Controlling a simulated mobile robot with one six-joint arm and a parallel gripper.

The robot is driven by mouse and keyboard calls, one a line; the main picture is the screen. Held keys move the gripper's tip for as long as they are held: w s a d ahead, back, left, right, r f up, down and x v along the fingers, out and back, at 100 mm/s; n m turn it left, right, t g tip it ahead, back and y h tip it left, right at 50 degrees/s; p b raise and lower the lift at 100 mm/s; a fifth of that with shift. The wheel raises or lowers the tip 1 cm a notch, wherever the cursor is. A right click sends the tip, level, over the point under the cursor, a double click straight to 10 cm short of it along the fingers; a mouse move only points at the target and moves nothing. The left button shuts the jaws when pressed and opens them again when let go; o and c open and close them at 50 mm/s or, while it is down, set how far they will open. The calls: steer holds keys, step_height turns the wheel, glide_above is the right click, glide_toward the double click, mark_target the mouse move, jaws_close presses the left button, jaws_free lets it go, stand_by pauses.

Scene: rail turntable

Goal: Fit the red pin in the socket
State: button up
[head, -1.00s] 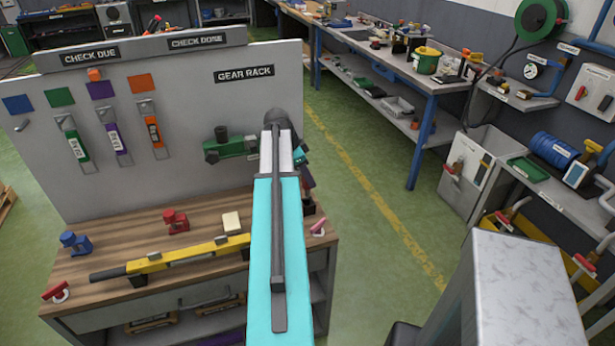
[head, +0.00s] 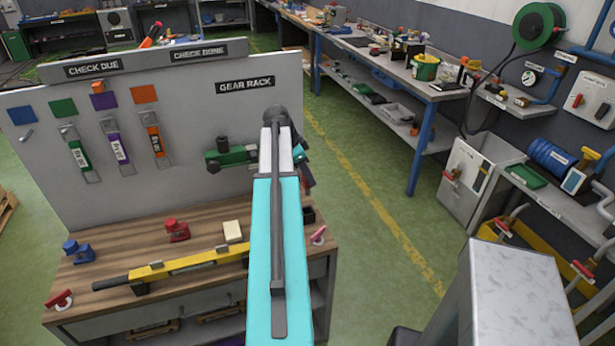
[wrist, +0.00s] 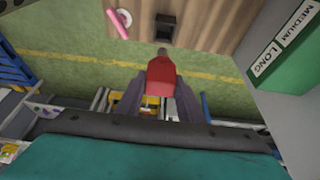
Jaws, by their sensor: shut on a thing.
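The red pin (wrist: 161,76) is held in my gripper (wrist: 157,98) in the wrist view, with a narrow grey tip pointing away from the jaws. The grey fingers lie on both sides of its red body. A dark socket block (wrist: 165,29) stands on the wooden bench just beyond the tip. The tip looks close to the block, but I cannot tell whether they touch. In the head view the dark block (head: 308,214) shows at the bench's right end. My arm hides most of the gripper and the pin there.
The bench (head: 130,268) carries a yellow bar (head: 185,263), a blue clamp (head: 78,250), a red clamp (head: 176,230) and a cream block (head: 232,231). A pink-handled piece (wrist: 117,22) stands beside the socket. An upright panel (head: 190,110) holds a green fitting (head: 230,158) near my arm.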

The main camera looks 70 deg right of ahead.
steer(key=shift+r, duration=0.15)
steer(key=w+a+r+n+t+h+b, duration=0.15)
steer(key=w+a+n, duration=0.55)
steer(key=w+a, duration=0.75)
steer(key=w+a+r+n+t+b, duration=0.1)
steer(key=w+a+r+n+t, duration=0.35)
steer(key=w+a, duration=1)
steer(key=w+a+n+y+b, duration=0.1)
steer(key=w+a+n, duration=0.3)
steer(key=a, duration=0.8)
steer(key=w+a+n+t+y+b, duration=0.1)
steer(key=w+a+n, duration=0.3)
steer(key=a, duration=0.9)
steer(key=w+a+n+t+y+b, duration=0.1)
steer(key=w+a+n+y, duration=0.1)
steer(key=a+n, duration=0.6)
steer(key=w+a, duration=0.1)
steer(key=a, duration=0.4)
steer(key=shift+w+r+n, duration=0.2)
steer(key=shift+w+n, duration=0.15)
steer(key=shift+w, duration=0.05)
steer(key=shift+s, duration=0.1)
